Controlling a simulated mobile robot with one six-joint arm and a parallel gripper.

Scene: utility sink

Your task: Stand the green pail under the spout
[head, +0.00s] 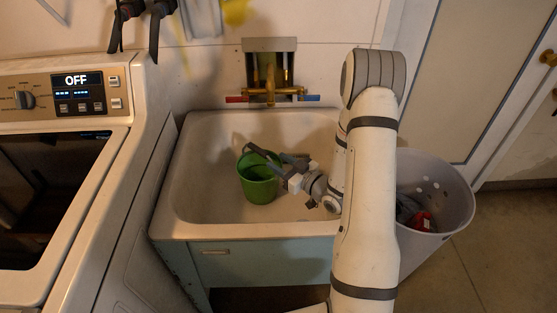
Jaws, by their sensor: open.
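The green pail (259,188) stands upright inside the sink basin, near its middle. The brass tap with its spout (270,92) is on the back wall above the basin, with a red handle on the left and a blue one on the right. In the picture the pail is below the spout and slightly left; whether it is directly under the outlet I cannot tell. My gripper (265,155) reaches in from the right and is open. Its dark fingers are at the pail's rim and overlap it in view; contact is unclear.
The pale sink (190,190) has a raised rim and free floor left of the pail. A washing machine (75,107) showing OFF stands on the left. A white perforated basket (440,190) with a red item stands on the right, partly behind my arm.

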